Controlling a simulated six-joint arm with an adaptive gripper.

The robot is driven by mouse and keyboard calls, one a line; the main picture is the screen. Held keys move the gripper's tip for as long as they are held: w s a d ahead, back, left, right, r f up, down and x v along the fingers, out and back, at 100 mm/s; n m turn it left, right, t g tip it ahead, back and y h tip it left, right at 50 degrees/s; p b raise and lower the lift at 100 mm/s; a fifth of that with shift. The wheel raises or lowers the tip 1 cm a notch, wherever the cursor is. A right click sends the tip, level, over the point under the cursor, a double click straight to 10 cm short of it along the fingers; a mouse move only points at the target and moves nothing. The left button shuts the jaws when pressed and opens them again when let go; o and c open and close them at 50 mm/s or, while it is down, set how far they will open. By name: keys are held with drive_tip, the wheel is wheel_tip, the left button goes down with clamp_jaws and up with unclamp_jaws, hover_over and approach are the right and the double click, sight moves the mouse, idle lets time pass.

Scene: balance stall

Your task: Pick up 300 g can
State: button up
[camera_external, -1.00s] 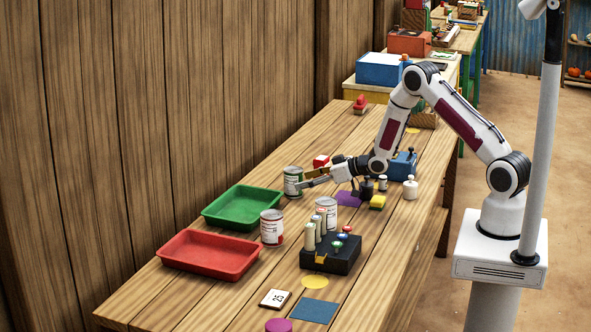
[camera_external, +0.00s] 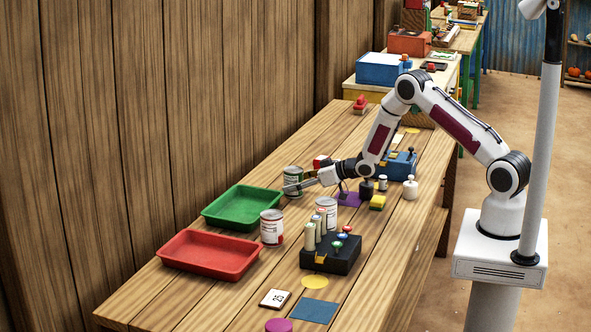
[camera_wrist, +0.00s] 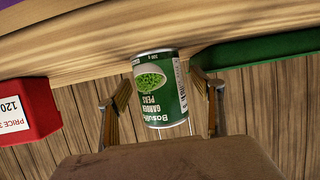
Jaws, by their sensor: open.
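A green and white can (camera_external: 293,173) labelled garden peas stands on the table by the far right corner of the green tray. It fills the middle of the wrist view (camera_wrist: 160,92), where its picture of peas faces me. My gripper (camera_external: 302,184) is open and close to the can. In the wrist view the fingers of my gripper (camera_wrist: 163,88) lie on either side of the can, with visible gaps. Part of the can is hidden behind a finger in the external view.
A green tray (camera_external: 206,216) is left of the can. Two white cans (camera_external: 272,228) (camera_external: 326,212) stand nearer the camera. A red block with a price label (camera_wrist: 22,105) is close to one finger. A black block with several cylinders (camera_external: 340,262) is in front.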

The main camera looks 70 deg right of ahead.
drive_tip(key=shift+w+f, duration=0.15)
drive_tip(key=shift+w, duration=0.2)
idle(0.3)
drive_tip(key=c, duration=1.6)
